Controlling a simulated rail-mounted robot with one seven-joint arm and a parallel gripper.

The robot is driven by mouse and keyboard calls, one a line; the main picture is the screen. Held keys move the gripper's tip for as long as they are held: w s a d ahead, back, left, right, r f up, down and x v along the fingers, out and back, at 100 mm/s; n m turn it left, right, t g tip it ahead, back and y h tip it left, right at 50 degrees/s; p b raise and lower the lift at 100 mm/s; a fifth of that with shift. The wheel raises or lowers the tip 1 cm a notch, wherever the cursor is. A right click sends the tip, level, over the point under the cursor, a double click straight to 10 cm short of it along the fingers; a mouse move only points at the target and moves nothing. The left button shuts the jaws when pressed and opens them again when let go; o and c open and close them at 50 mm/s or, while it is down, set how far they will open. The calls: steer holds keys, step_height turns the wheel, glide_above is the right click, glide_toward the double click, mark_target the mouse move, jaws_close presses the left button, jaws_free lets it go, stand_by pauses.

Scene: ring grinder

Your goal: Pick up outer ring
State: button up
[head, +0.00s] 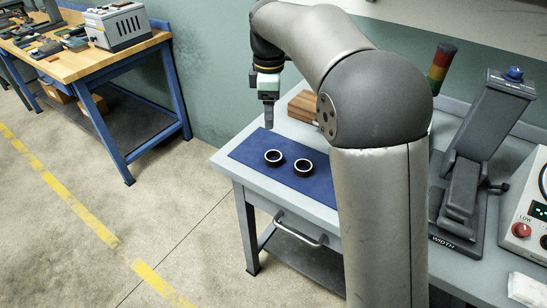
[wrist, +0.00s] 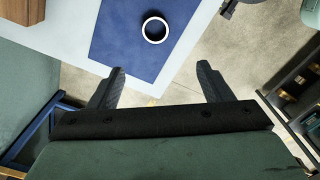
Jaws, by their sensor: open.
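Two dark rings with light rims, a left ring (head: 273,164) and a right ring (head: 303,175), lie flat and close together on the blue mat (head: 247,149). I cannot tell which one is the outer ring. In the wrist view a single ring (wrist: 155,41) shows on the mat (wrist: 115,45), beyond the fingertips. My gripper (head: 268,122) hangs above the mat's back edge, apart from both rings. In the wrist view its two fingers (wrist: 161,68) are spread wide with nothing between them.
The mat lies on a grey workbench (head: 222,160). A brown wooden block (head: 301,103) stands behind the mat. A dark clamp-like fixture (head: 464,185) and a control box (head: 524,215) are at the right. A wooden-topped bench (head: 88,63) stands apart at the left.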

glide_toward(274, 152)
steer(key=s+f, duration=0.1)
steer(key=s+a+f, duration=0.1)
steer(key=s, duration=0.1)
steer(key=shift+f, duration=0.25)
steer(key=shift+w+d+f+p, duration=0.15)
steer(key=shift+f, duration=0.75)
steer(key=shift+w+d+f+p, duration=0.1)
steer(key=shift+d+f+p, duration=0.1)
steer(key=shift+f, duration=0.7)
steer(key=shift+w+d+f+p, duration=0.15)
steer(key=shift+f, duration=0.75)
steer(key=c, duration=1.1)
